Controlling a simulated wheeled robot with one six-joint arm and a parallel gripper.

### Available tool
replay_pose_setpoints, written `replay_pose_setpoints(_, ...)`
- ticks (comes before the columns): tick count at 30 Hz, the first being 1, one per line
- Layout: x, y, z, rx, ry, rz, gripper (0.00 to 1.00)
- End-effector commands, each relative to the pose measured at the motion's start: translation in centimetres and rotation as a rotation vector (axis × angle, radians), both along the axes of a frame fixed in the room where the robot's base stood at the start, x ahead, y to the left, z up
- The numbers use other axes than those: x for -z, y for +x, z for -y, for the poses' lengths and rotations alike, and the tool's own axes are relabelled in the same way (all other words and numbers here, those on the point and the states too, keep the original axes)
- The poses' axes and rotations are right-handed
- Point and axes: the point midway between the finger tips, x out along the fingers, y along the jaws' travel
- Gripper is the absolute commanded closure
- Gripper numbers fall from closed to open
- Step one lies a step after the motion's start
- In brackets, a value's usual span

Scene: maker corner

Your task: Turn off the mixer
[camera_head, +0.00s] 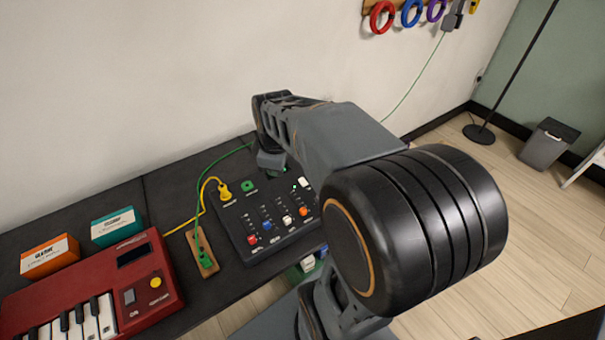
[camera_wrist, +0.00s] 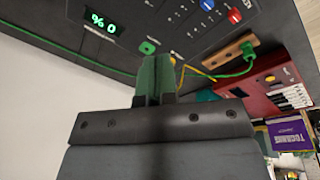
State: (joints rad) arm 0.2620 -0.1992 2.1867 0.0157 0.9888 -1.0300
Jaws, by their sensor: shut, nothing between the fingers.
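The mixer (camera_head: 241,226) is a black box on the dark bench, with red, blue, white and orange slider knobs and a small white switch (camera_head: 303,182) at its right rear. In the wrist view the mixer (camera_wrist: 180,30) fills the top, with a lit green display (camera_wrist: 103,22) and a round green jack (camera_wrist: 148,47). My gripper (camera_wrist: 155,62) is shut and empty, its green fingertips pointing toward the mixer's rear edge near the jack. In the head view my arm hides most of the gripper and the mixer's right side. Whether the fingertips touch anything is unclear.
A yellow plug (camera_head: 224,191) sits in the mixer's left rear. A wooden block (camera_head: 201,255) with a green plug and a red keyboard (camera_head: 150,285) lie to the left. Orange (camera_head: 49,254) and teal (camera_head: 117,227) boxes stand behind the keyboard. The wall is close behind.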

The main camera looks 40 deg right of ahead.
Motion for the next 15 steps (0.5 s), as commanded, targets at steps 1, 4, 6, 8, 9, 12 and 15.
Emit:
replay_pose_setpoints(1, -0.1, -0.9, -1.5, 0.077, 0.015, 0.019, 1.00)
replay_pose_setpoints(4, 0.1, -2.4, -3.6, 0.249, 0.054, 0.051, 1.00)
replay_pose_setpoints(6, 0.2, -3.5, -4.9, 0.356, 0.082, 0.070, 1.00)
replay_pose_setpoints(8, 0.4, -4.3, -5.7, 0.437, 0.106, 0.083, 1.00)
replay_pose_setpoints(9, 0.6, -4.7, -6.2, 0.487, 0.119, 0.090, 1.00)
replay_pose_setpoints(12, 0.9, -5.8, -7.2, 0.588, 0.152, 0.102, 1.00)
replay_pose_setpoints(15, 1.2, -6.4, -7.8, 0.662, 0.176, 0.112, 1.00)
